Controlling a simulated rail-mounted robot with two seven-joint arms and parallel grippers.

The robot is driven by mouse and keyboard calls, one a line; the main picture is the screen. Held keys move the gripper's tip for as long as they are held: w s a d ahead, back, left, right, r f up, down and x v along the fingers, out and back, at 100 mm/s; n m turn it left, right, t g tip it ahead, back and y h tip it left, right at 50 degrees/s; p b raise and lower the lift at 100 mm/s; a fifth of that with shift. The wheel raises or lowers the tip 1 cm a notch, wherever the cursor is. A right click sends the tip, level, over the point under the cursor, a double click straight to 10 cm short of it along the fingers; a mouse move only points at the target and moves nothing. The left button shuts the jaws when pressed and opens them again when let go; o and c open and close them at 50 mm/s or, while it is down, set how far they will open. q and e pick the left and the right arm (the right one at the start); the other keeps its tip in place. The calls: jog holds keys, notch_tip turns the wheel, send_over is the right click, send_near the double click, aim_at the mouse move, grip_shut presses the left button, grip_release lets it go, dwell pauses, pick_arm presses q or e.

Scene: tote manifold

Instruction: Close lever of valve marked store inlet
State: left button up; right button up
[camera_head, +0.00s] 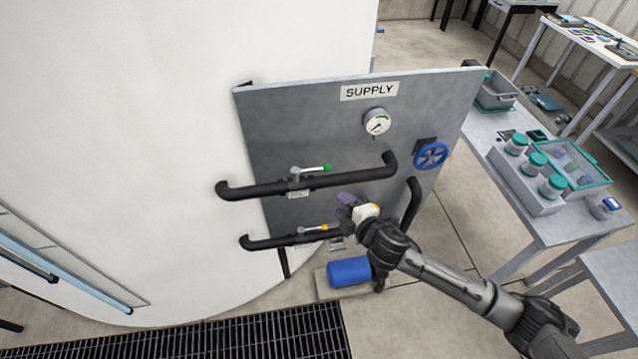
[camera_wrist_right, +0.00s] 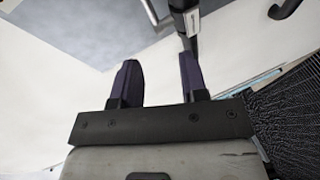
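The grey panel marked SUPPLY (camera_head: 290,120) carries two black pipes with lever valves. I cannot read either tag. My right gripper (camera_head: 346,205) is in front of the panel, right of the levers. In the right wrist view its purple fingers (camera_wrist_right: 158,82) are apart and empty, with a black pipe (camera_wrist_right: 185,15) beyond. My left gripper is not in view.
A gauge (camera_head: 377,122) and a blue handwheel (camera_head: 431,156) are on the panel's right part. A blue motor-like cylinder (camera_head: 349,271) sits at its foot. A large white tank (camera_head: 120,130) stands left. A bench with jars (camera_head: 540,225) is on the right.

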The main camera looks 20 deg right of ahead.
aim_at(319, 168)
jog(key=w, duration=0.4)
jog(key=w+f+n+b, duration=0.1)
jog(key=w, duration=0.4)
jog(key=w+f+n+y+b, duration=0.1)
jog(key=w, duration=0.4)
jog(key=shift+w+a+t, duration=0.15)
jog(key=shift+a+t, duration=0.2)
jog(key=shift+t, duration=0.05)
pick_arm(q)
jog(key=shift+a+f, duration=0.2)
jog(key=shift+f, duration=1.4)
pick_arm(e)
jog(key=shift+x, duration=1.05)
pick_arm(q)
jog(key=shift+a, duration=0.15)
pick_arm(e)
jog(key=shift+c, duration=0.5)
grip_shut()
jog(key=shift+f, duration=0.1)
jog(key=shift+d, duration=0.1)
